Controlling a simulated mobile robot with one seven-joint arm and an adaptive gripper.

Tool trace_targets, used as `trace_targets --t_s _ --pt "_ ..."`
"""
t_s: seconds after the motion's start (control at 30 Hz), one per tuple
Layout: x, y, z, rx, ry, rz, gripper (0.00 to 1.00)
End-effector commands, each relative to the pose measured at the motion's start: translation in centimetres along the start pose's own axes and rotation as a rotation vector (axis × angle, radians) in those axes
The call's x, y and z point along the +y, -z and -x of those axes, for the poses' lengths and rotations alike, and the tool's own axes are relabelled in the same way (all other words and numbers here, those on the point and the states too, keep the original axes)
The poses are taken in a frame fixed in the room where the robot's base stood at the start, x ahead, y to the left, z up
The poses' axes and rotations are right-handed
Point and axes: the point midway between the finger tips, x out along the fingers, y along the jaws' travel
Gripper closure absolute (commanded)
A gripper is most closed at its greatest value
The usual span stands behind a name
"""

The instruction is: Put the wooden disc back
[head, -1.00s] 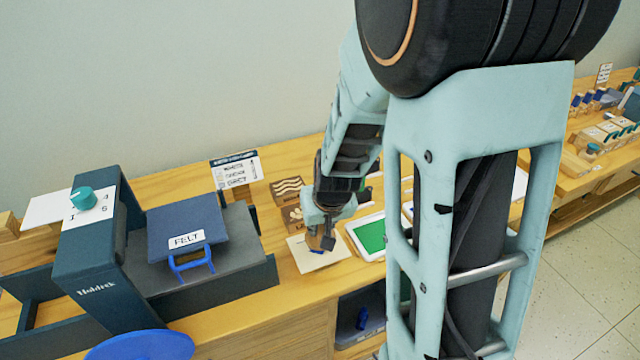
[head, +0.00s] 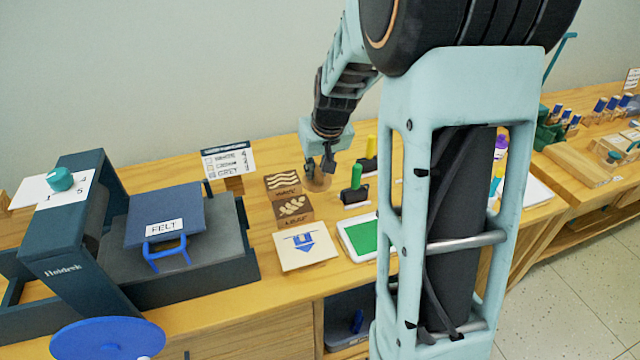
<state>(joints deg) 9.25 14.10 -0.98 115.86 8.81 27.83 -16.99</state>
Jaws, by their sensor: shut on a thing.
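The wooden disc (head: 319,184) is pale brown and shows at my fingertips, partly hidden by them. My gripper (head: 318,170) is shut on it, just right of two brown carved blocks, one with waves (head: 283,182) and one with a leaf pattern (head: 292,209). I cannot tell whether the disc touches the table.
A dark press with a felt pad (head: 165,215) stands at left, with a small sign (head: 230,160) behind it. A green-screened tablet (head: 363,235) and green and yellow handled tools (head: 355,183) are right of the blocks. My arm hides part of the bench.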

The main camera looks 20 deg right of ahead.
Motion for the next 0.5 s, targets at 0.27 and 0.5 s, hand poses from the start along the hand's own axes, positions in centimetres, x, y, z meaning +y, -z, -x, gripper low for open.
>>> trace_targets --t_s 0.27,0.5 --pt "1.8 2.2 -0.9 -0.002 -0.002 -0.001 1.00" --pt "3.5 5.2 -4.4 -0.003 -0.002 -0.003 1.00"
